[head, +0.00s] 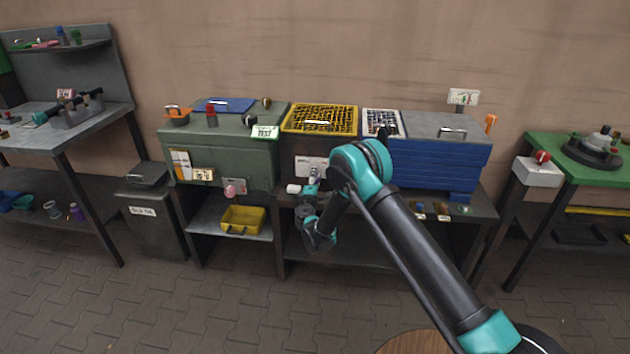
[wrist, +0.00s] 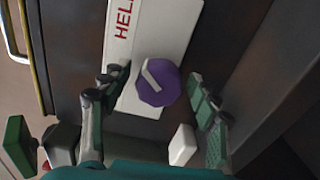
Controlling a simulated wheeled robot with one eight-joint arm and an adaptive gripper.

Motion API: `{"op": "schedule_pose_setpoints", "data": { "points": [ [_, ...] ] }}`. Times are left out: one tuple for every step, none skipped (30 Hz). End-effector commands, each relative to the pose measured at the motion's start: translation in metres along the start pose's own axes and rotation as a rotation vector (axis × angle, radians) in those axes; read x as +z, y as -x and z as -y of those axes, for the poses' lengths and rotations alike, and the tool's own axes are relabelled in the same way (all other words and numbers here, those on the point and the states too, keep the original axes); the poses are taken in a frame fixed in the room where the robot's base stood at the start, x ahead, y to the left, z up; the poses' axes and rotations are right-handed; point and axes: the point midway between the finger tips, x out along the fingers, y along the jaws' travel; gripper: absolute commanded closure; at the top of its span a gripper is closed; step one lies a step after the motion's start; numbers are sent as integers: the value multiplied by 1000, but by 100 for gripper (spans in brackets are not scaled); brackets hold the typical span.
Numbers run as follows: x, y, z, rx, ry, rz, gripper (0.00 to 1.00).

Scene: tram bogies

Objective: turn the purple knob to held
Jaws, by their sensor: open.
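The purple knob (wrist: 157,84) sits on a white plate (wrist: 178,30) with red lettering, partly cut off at the picture's top, starting "HEL". A white pointer mark on the knob runs from near its middle toward its upper left edge. My gripper (wrist: 156,80) is open, one finger to the left of the knob and one to the right, with a visible gap on each side. In the head view my gripper (head: 309,188) is in front of the dark cabinet below the white plate (head: 303,164); I cannot make out the knob there.
A yellow grid-topped tray (head: 320,119) tops the dark cabinet. A green cabinet (head: 215,157) with a pink knob (head: 229,190) stands left, a blue slatted box (head: 440,163) right. A yellow bin (head: 243,219) sits on the lower shelf. Paved floor in front is clear.

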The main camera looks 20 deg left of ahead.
Motion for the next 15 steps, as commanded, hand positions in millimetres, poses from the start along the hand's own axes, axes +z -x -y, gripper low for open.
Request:
{"op": "schedule_pose_setpoints", "data": {
  "points": [
    [0, 0, 0, 0, 0, 0, 39],
    [0, 0, 0, 0, 0, 0, 39],
    [0, 2, 0, 0, 0, 0, 39],
    [0, 4, 0, 0, 0, -1, 39],
    [-1, 6, 0, 0, 0, -1, 39],
    [-1, 11, 0, 0, 0, -2, 39],
    [-1, 15, 0, 0, 0, -2, 39],
    [-1, 20, 0, 0, 0, -3, 39],
    [-1, 26, 0, 0, 0, -3, 39],
    [-1, 31, 0, 0, 0, -3, 39],
    [-1, 36, 0, 0, 0, -2, 39],
    [-1, 43, 0, 0, 0, -2, 39],
    [-1, 48, 0, 0, 0, -2, 39],
    [-1, 52, 0, 0, 0, -2, 39],
    [-1, 58, 0, 0, 0, -3, 39]
  ]
}}
